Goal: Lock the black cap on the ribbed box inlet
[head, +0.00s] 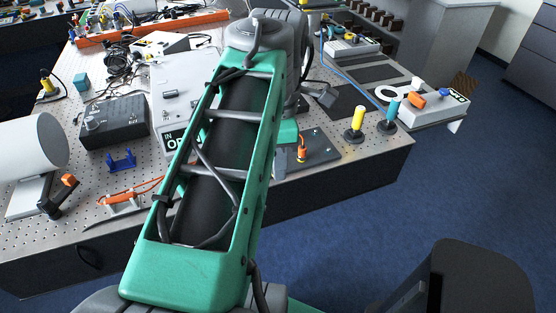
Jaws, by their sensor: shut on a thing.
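My green arm crosses the middle of the head view, and its grey joint is at the top. The arm's far end passes behind this link, and I cannot make out my gripper's fingers or anything held in them. I cannot pick out the black cap. A dark grey box (115,122) with knobs stands on the table left of my arm. A pale panel (180,82) with a partly covered "IN" label lies beside it. I cannot tell which of these, if either, has the ribbed inlet.
The perforated table (330,178) has its front edge below. A white cylinder (30,150), a blue bracket (121,160) and an orange cable (135,193) are at left. A dark plate (315,148), a yellow plug (355,122) and a blue plug (389,116) are at right.

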